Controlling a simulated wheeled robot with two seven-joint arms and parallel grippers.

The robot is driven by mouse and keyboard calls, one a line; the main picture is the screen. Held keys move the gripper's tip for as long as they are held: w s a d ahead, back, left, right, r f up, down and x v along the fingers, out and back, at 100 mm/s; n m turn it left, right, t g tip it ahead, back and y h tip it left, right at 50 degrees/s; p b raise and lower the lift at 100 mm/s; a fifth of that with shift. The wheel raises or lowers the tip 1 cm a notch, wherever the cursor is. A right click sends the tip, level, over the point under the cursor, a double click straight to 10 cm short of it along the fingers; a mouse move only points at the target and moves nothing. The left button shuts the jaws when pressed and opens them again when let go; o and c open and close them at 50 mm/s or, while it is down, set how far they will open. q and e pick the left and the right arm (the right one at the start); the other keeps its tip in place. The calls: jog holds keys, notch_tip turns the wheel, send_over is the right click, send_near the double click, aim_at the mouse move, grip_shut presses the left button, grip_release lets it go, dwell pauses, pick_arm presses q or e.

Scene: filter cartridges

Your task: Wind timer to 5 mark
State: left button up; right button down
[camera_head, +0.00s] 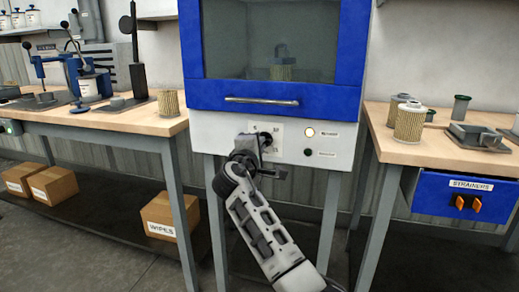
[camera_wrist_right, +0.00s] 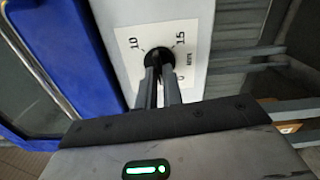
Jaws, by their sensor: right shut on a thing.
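The timer is a black round knob (camera_wrist_right: 157,56) on a white dial plate (camera_wrist_right: 126,42) with 10, 15 and 0 marks. The plate also shows on the front panel of the blue cabinet in the head view (camera_head: 279,128). My right gripper (camera_wrist_right: 160,78) points straight at the panel and is shut on the knob. It also shows in the head view (camera_head: 262,141), covering most of the knob and the dial's left part. My left gripper is in neither view.
The blue cabinet (camera_head: 230,97) has a window and a bar handle (camera_head: 262,100) above the dial. A lit lamp (camera_head: 310,132) and a dark button (camera_head: 308,152) are right of it. Benches with filters (camera_head: 409,122) stand on both sides. Boxes (camera_head: 170,215) lie below left.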

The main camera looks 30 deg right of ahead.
pick_arm(q)
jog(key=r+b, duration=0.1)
jog(key=b, duration=0.1)
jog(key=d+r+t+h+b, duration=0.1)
jog(key=b, duration=0.1)
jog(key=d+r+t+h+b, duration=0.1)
jog(key=b, duration=0.1)
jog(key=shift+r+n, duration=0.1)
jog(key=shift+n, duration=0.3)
pick_arm(e)
jog(key=m, duration=1.1)
jog(key=shift+m, duration=0.3)
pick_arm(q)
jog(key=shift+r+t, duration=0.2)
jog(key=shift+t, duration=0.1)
pick_arm(e)
jog(key=shift+r, duration=0.1)
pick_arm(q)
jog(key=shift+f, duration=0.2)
pick_arm(e)
jog(key=c, duration=1.5)
grip_release()
jog(key=shift+c, duration=0.2)
pick_arm(q)
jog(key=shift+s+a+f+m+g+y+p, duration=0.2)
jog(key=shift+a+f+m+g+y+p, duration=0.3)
jog(key=shift+p, duration=0.65)
pick_arm(e)
jog(key=v, duration=1.6)
